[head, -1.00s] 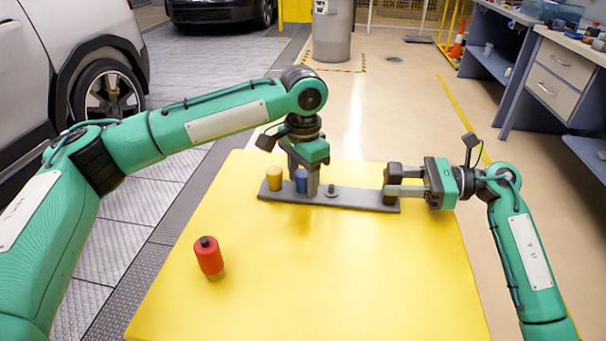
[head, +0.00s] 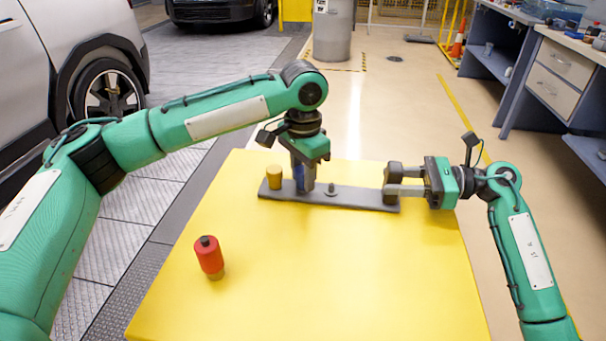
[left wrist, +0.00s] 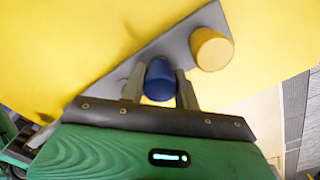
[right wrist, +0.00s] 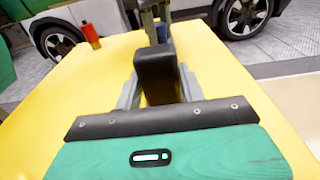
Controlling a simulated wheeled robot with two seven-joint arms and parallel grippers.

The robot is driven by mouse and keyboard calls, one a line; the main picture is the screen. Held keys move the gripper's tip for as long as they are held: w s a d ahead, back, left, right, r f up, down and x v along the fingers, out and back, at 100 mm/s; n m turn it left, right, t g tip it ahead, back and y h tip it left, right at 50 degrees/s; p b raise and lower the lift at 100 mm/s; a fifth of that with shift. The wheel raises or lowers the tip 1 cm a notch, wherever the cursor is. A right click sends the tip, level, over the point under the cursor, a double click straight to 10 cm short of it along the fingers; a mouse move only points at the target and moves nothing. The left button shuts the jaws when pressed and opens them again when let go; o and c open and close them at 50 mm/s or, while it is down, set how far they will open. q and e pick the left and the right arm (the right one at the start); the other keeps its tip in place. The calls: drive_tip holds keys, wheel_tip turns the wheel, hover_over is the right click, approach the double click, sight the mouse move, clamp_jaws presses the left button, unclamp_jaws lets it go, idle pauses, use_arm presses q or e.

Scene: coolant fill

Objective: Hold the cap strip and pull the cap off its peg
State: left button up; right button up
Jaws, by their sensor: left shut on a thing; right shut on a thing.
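The grey cap strip (head: 350,198) lies on the yellow table. A yellow cap (head: 274,177) stands at its left end and a bare peg (head: 331,189) shows near its middle. My left gripper (head: 304,186) points down and is shut on the blue cap (left wrist: 159,80), which sits between its fingers in the left wrist view, low at the strip. My right gripper (head: 392,187) lies level at the strip's right end. It is shut on the dark upright block (right wrist: 156,70) there, seen between its fingers in the right wrist view.
A red bottle-like piece (head: 208,257) with a black top stands on the yellow table (head: 320,280) at the front left, apart from the strip. The front and right of the table are clear. A workbench (head: 545,75) stands off to the right.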

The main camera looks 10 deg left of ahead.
sight(303, 169)
use_arm(q)
drive_tip(key=shift+r, duration=0.1)
drive_tip(key=shift+r, duration=2.4)
drive_tip(key=shift+r, duration=2)
use_arm(e)
drive_tip(key=o, duration=1)
drive_tip(key=shift+c, duration=0.2)
